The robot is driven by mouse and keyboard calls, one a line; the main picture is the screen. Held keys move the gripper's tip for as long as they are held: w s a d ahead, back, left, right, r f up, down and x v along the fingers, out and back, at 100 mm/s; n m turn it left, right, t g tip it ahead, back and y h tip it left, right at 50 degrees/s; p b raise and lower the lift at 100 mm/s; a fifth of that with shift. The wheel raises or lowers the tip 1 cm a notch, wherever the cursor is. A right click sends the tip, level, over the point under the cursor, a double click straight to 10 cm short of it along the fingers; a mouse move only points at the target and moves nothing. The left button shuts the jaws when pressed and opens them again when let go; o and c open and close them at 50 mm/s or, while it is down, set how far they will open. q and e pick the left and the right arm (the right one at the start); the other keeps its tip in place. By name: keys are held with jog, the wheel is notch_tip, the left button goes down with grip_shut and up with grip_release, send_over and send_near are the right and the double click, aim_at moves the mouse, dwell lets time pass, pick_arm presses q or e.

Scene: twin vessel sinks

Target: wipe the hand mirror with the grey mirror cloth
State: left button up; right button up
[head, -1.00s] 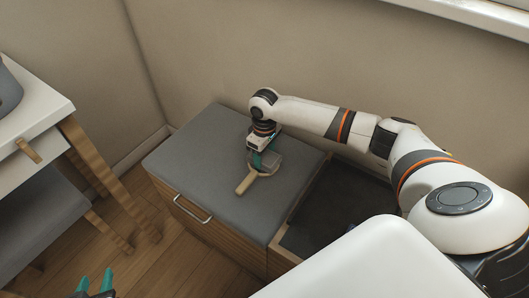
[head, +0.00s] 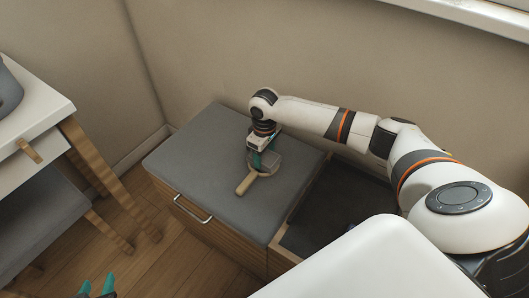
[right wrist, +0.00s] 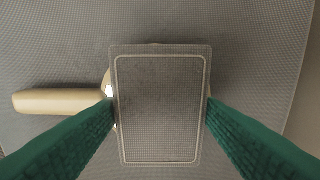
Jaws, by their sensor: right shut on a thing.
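The hand mirror (head: 246,183) lies on the grey cushioned top of a low cabinet, its wooden handle toward the front; in the right wrist view its pale handle (right wrist: 60,101) points left. My right gripper (head: 258,163) is over the mirror's head, pointing down. In the right wrist view my right gripper (right wrist: 161,108) is shut on the grey mirror cloth (right wrist: 160,100), a rectangle with a light border line. The cloth hides most of the mirror's head; I cannot tell if they touch. My left gripper (head: 97,286) shows only its teal fingertips, apart and empty, at the bottom edge.
The cabinet's grey top (head: 195,160) is clear around the mirror. A dark open compartment (head: 340,210) adjoins it on the right. A white table (head: 30,110) with wooden legs stands at left. The wall is close behind my right arm.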

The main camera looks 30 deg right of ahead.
pick_arm(q)
jog(key=shift+s+a+f+g+y+p, duration=0.15)
jog(key=shift+s+a+f+g+p, duration=0.1)
jog(key=shift+s+f+g, duration=0.3)
jog(key=shift+s+a+f+g+y+p, duration=0.1)
jog(key=shift+s+a+f+g+y, duration=0.1)
jog(key=shift+s+f+g, duration=0.35)
pick_arm(e)
jog(key=shift+s+f, duration=0.1)
jog(key=shift+f, duration=0.05)
dwell(2.6)
pick_arm(q)
jog(key=shift+s+r, duration=0.15)
pick_arm(e)
jog(key=shift+w+a+p, duration=0.25)
jog(key=shift+w+p, duration=0.1)
jog(key=shift+w, duration=0.25)
pick_arm(q)
jog(key=shift+s+a+f+g+y, duration=0.15)
jog(key=shift+s+a+f+g, duration=0.15)
jog(key=shift+s, duration=0.3)
jog(key=shift+s+a+f+g+y, duration=0.1)
jog(key=shift+s+a+f+g, duration=0.1)
jog(key=shift+s+f+g, duration=0.3)
jog(key=shift+s, duration=0.15)
jog(key=shift+s+a, duration=0.1)
pick_arm(e)
jog(key=shift+r, duration=0.2)
